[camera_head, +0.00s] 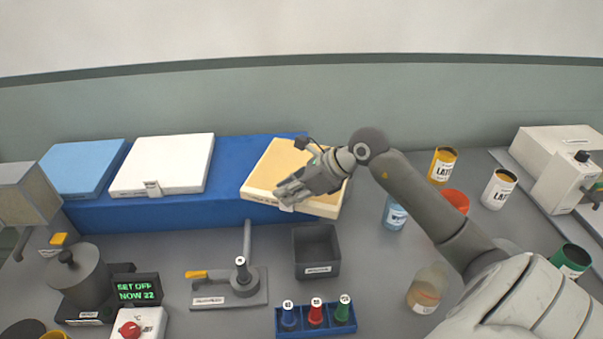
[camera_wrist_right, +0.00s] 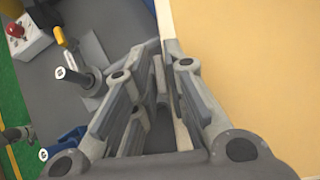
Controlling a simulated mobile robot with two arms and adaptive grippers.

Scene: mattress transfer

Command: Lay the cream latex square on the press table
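The cream latex square (camera_head: 268,172) is a thick slab lying on the blue shelf, right of a white and a blue slab. It fills the right of the right wrist view (camera_wrist_right: 260,70). My right gripper (camera_head: 285,194) is at its front edge in the head view, partly covering the slab. In the right wrist view the fingers (camera_wrist_right: 160,85) are apart beside the slab's edge, with no clear grip on it. I cannot tell which surface is the press table.
The white slab (camera_head: 165,163) and blue slab (camera_head: 82,167) share the blue shelf (camera_head: 215,203). Several latex cans and a white machine (camera_head: 552,160) are at right.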

